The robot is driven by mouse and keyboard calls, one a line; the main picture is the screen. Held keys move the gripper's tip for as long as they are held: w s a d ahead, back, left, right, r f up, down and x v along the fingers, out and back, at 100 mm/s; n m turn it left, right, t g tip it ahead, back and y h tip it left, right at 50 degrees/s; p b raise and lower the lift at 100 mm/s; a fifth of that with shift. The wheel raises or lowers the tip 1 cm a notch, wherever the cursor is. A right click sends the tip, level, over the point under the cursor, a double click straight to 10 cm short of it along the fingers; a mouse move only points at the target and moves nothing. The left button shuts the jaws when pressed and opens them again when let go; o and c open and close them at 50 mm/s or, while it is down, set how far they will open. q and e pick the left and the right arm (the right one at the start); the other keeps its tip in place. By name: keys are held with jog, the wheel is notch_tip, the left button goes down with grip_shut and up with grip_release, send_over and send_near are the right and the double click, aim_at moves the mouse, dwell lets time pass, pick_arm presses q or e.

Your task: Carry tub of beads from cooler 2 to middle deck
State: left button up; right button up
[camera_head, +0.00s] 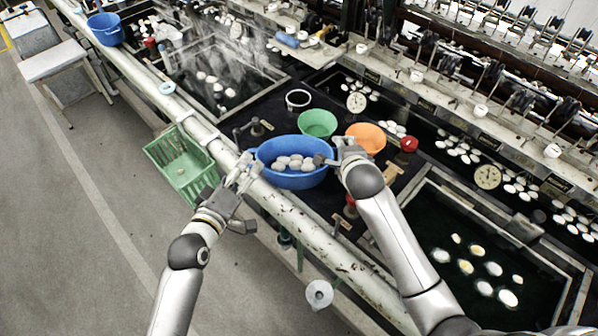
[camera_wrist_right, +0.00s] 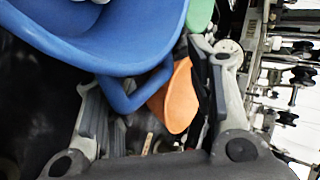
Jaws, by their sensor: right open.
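A blue oval tub (camera_head: 292,181) with several pale grey rounded pieces (camera_head: 293,162) in it sits on the dark middle deck, close to the pale front rail. My right gripper (camera_head: 334,158) is at the tub's right end. In the right wrist view its jaws (camera_wrist_right: 150,95) are open, with the tub's blue loop handle (camera_wrist_right: 130,97) between them and no clear grip on it. My left gripper (camera_head: 240,178) is beside the tub's left end, over the rail; its fingertips overlap each other, so its opening is unclear.
A green bowl (camera_head: 318,122) and an orange bowl (camera_head: 366,137) stand behind the tub; the orange one also shows in the wrist view (camera_wrist_right: 178,98). A green crate (camera_head: 181,165) hangs at the rail's left. Water basins with floating cocoons (camera_head: 480,268) lie right and back left.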

pick_arm(q)
jog(key=shift+v, duration=1.35)
pick_arm(e)
jog(key=shift+o, duration=0.4)
jog(key=o, duration=0.7)
notch_tip(320, 180, up, 10)
